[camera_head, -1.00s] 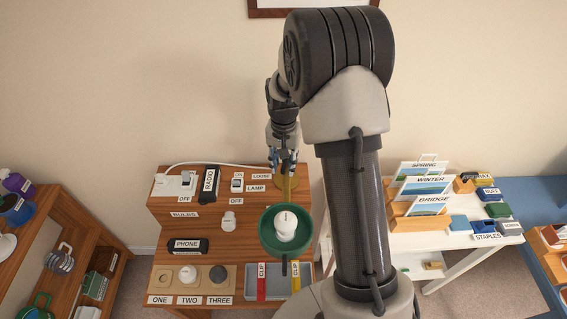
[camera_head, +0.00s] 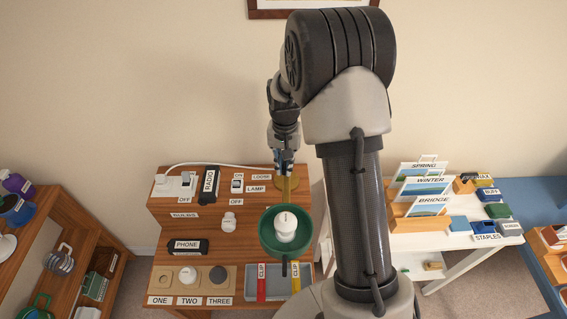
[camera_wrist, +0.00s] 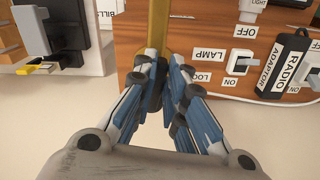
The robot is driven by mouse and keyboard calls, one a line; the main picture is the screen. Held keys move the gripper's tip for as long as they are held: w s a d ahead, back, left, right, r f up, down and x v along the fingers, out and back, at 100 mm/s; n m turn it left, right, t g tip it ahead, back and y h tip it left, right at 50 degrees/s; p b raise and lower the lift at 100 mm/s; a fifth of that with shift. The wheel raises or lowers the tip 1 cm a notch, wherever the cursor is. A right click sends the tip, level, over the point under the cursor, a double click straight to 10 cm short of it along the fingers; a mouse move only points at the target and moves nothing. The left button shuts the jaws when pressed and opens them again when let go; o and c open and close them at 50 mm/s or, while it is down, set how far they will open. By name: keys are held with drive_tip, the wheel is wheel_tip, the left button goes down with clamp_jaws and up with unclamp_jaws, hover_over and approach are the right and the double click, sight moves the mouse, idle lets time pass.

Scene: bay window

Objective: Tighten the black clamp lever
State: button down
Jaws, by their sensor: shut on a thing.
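My gripper (camera_head: 285,160) is at the brass lamp post (camera_head: 287,190) at the back of the wooden desk, beside the LOOSE label (camera_head: 262,177). The green lamp shade (camera_head: 264,240) with a white bulb (camera_head: 286,226) hangs in front of the post.
The lamp switch (camera_head: 237,186) and black radio adaptor (camera_head: 210,185) stand left of the post. A grey tray with clips (camera_head: 278,283) is under the shade. A white table (camera_head: 475,240) with picture cards stands right.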

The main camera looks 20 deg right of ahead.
drive_tip(key=shift+s+d+n, duration=0.2)
drive_tip(key=shift+d+n, duration=0.25)
drive_tip(key=shift+n, duration=0.65)
drive_tip(key=c, duration=1.6)
unclamp_jaws()
drive_tip(key=shift+c, duration=0.2)
wheel_tip(320, 180, up, 12)
